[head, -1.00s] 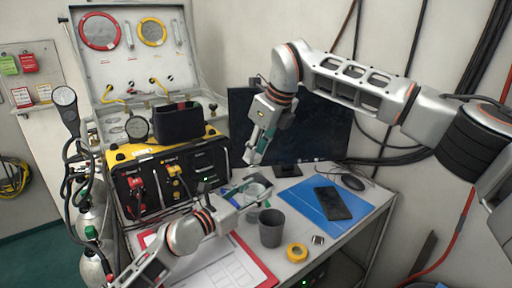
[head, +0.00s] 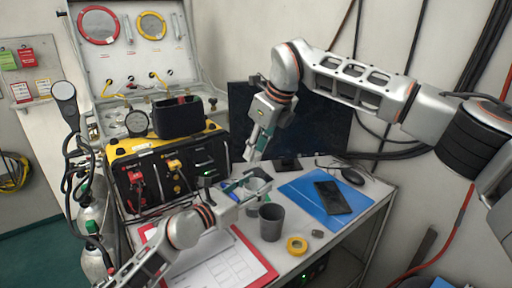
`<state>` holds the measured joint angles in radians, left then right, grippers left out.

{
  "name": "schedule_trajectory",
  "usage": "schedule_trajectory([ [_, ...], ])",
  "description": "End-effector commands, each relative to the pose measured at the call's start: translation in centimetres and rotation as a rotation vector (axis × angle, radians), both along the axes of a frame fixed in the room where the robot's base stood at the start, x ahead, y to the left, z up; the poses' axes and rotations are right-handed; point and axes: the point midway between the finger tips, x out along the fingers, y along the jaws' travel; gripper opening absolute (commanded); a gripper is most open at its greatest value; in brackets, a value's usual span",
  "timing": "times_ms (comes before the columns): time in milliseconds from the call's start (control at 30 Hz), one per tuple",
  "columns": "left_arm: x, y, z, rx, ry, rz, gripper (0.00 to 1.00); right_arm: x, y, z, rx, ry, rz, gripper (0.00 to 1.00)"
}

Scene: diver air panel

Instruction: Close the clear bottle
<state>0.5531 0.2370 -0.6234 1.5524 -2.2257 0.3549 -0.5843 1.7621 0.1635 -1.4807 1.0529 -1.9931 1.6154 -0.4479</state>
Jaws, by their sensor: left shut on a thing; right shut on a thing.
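The clear bottle (head: 257,184) stands near the back middle of the desk, small and partly covered by my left gripper. My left gripper (head: 254,199) comes in low from the left and is shut on the bottle's side. My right gripper (head: 252,157) points down just above the bottle, apart from it. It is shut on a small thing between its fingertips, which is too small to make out. The bottle's mouth and any cap are not clear at this size.
A grey cup (head: 271,223) stands close in front of the bottle, with yellow tape (head: 297,246) beside it. A clipboard (head: 218,262) lies front left. A blue mat (head: 305,192) with a dark phone (head: 332,198) lies right. The air panel case (head: 165,178) stands left, a monitor (head: 330,130) behind.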

Motion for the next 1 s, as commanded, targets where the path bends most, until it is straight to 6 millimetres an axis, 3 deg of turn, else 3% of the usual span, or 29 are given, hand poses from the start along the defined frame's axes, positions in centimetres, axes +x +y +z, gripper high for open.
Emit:
schedule_trajectory([
  [467, -0.01, -0.01, -0.04, 0.001, 0.001, 0.000, 0.00, -0.01, 0.03, -0.58, -0.003, 0.000, -0.032, 0.18],
  [667, 0.00, 0.00, -0.04, 0.001, 0.001, 0.000, 0.00, -0.13, 0.16, -0.56, -0.007, 0.000, -0.257, 0.18],
  [1000, 0.01, 0.02, -0.04, 0.001, 0.001, 0.000, 0.00, -0.17, 0.62, -0.56, -0.006, -0.002, -0.832, 0.18],
])
